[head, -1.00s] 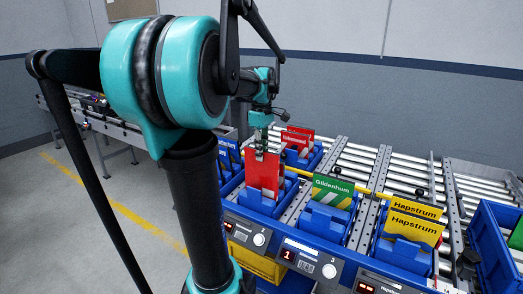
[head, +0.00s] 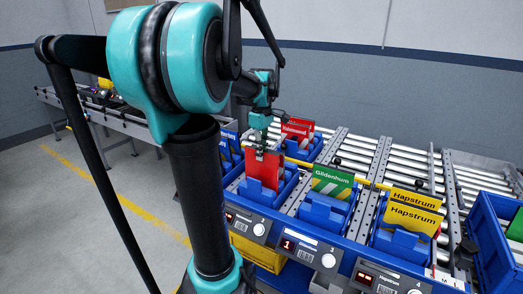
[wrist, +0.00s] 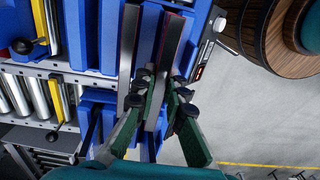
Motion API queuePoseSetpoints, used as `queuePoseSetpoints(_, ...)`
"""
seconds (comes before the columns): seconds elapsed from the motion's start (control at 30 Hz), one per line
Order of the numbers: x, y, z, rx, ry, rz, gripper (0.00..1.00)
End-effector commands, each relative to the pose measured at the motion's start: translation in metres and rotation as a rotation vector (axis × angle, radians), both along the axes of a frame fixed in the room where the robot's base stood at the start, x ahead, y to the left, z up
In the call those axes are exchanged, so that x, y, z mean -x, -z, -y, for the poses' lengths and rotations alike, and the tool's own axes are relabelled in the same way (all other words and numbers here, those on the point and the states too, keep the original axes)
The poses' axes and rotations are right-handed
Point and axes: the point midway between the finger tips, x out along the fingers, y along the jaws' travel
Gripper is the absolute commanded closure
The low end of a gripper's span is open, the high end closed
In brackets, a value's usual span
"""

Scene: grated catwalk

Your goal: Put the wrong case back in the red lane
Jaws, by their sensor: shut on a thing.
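My gripper (head: 261,153) is shut on a red case (head: 262,170), gripping it near its top edge. The case stands roughly upright, its lower part inside the front blue tray of the lane left of the green one. In the wrist view my gripper (wrist: 158,100) has its green fingers around the thin edge of the red case (wrist: 172,45), with blue tray walls around it. I cannot tell whether the held case touches the tray floor.
A green Glidenhum case (head: 332,180) stands in the lane to the right, and yellow Hapstrum cases (head: 412,215) stand beyond it. A blue bin (head: 490,240) with a green case (head: 516,225) is at far right. Blue cases (head: 229,152) stand close on the left. Rollers lie behind.

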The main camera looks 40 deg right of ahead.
Motion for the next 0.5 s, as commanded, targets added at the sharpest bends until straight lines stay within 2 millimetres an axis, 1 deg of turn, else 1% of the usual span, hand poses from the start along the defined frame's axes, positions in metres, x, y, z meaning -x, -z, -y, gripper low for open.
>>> queuePoseSetpoints(0.3, 0.0, 0.012, 0.0, 0.0, 0.0, 0.0, 1.0)
queuePoseSetpoints(0.5, 0.0, 0.016, 0.0, 0.0, 0.0, 0.0, 1.0)
